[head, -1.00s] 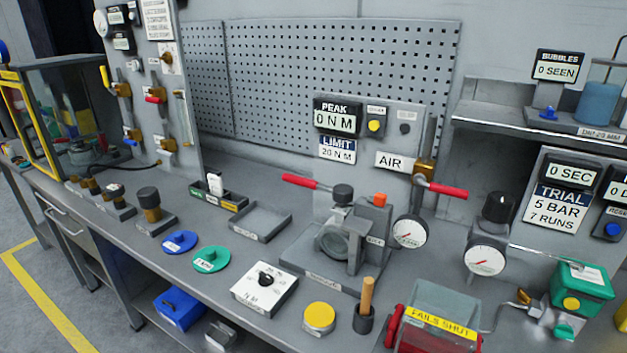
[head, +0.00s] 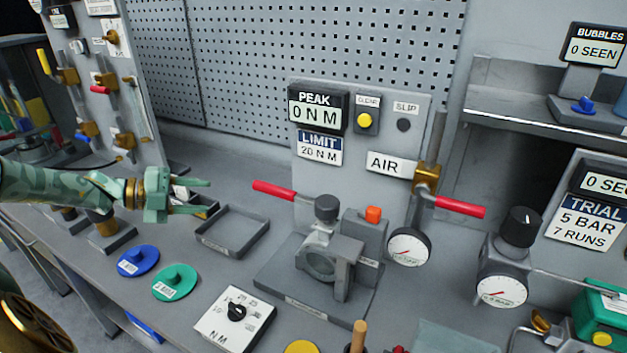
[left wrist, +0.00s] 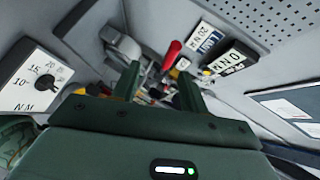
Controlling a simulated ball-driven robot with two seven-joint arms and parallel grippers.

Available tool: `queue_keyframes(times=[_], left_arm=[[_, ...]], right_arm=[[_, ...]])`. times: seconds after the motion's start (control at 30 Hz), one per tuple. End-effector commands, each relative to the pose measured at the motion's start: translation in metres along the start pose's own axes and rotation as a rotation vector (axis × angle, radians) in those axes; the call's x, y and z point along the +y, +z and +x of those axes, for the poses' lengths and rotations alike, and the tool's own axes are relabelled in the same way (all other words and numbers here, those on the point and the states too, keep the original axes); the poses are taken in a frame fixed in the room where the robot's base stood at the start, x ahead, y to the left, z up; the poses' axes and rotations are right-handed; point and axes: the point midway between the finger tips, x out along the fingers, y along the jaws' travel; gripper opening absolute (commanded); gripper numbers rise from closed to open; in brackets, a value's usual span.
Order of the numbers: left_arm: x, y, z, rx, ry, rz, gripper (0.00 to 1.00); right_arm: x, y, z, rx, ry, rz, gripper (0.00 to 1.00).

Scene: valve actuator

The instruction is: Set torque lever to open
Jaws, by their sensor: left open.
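The lever with the red grip (head: 274,190) sticks out to the left of the grey torque fixture (head: 322,255); its grip points left and slightly up. My left gripper (head: 207,197) is open and empty, to the left of the red grip and apart from it, above the bench near the grey tray. In the left wrist view the red grip (left wrist: 172,54) shows ahead, just beyond the open fingers (left wrist: 158,82). A second red handle (head: 460,207) sits on the air valve, right of the fixture. My right gripper is not in view.
The panel with the PEAK display (head: 317,107), reading 0 N M, stands behind the fixture. A grey tray (head: 233,231), blue disc (head: 138,261), green disc (head: 174,282) and white N M dial box (head: 234,317) lie left of it. A gauge (head: 409,246) stands right.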

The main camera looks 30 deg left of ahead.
Motion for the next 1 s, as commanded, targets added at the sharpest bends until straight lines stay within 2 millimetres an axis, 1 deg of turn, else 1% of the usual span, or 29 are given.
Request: queue_keyframes(times=[0.03, 0.1, 0.23, 0.33, 0.47, 0.6, 0.8, 0.9, 1.0], left_arm=[[-0.005, -0.007, 0.001, 0.031, -0.03, 0.005, 0.44], [-0.012, -0.013, 0.001, 0.061, -0.064, 0.018, 0.44], [-0.017, -0.017, 0.005, 0.082, -0.09, 0.05, 0.44], [-0.017, -0.018, 0.017, 0.083, -0.09, 0.055, 0.44], [-0.018, -0.02, 0.044, 0.083, -0.093, 0.056, 0.44], [-0.022, -0.023, 0.082, 0.083, -0.095, 0.055, 0.44], [-0.028, -0.027, 0.128, 0.08, -0.095, 0.056, 0.44], [-0.03, -0.028, 0.144, 0.078, -0.093, 0.056, 0.44], [-0.03, -0.029, 0.155, 0.078, -0.09, 0.055, 0.44]], right_arm=[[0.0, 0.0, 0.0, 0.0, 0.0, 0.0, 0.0], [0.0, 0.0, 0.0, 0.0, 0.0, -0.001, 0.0], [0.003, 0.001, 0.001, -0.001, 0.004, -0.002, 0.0], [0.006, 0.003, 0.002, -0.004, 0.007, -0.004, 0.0], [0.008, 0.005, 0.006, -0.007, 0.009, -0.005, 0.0], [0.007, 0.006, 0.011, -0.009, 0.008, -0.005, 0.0], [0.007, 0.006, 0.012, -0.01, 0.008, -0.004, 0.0], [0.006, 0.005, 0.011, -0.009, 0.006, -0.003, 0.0], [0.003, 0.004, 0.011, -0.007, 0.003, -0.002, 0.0]])
